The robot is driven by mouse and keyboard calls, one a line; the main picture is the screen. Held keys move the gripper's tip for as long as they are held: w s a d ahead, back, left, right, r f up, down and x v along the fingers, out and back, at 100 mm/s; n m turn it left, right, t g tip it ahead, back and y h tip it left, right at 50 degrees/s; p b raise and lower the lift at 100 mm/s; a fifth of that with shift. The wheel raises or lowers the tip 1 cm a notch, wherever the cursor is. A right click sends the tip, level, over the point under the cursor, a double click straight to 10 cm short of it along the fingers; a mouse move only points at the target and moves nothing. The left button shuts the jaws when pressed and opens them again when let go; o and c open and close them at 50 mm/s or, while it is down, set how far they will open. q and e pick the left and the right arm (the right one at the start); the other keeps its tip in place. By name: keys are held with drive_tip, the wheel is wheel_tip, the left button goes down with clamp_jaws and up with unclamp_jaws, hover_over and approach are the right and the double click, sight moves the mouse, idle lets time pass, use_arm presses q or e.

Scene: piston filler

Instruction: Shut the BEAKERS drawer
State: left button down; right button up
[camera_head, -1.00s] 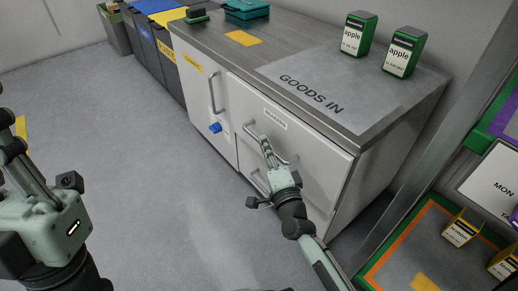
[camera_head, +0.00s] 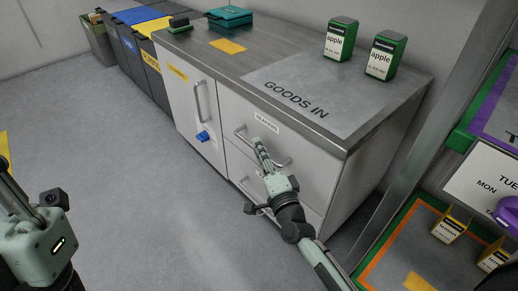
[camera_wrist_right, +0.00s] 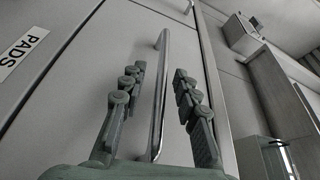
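The upper drawer (camera_head: 305,160) of the white cabinet has a label (camera_head: 266,122) that looks like BEAKERS, small in the head view. Its front looks nearly flush; I cannot tell whether a small gap remains. My right gripper (camera_head: 260,152) is at its bar handle (camera_head: 241,131). In the right wrist view, the right gripper (camera_wrist_right: 158,85) has its fingers apart on either side of a metal bar handle (camera_wrist_right: 161,95), with space visible on both sides. A label there (camera_wrist_right: 24,50) reads PADS. My left gripper (camera_head: 8,185) is cut off at the left edge.
A lower drawer handle (camera_head: 247,188) sits beneath, and a door with a blue lock (camera_head: 203,135) is to the left. Two green apple boxes (camera_head: 340,38) stand on the counter (camera_head: 290,60). A shelf (camera_head: 395,240) is at the right. The floor (camera_head: 130,190) is clear.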

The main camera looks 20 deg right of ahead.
drive_tip(key=s, duration=1.1)
drive_tip(key=shift+a+f, duration=0.2)
drive_tip(key=shift+f, duration=0.2)
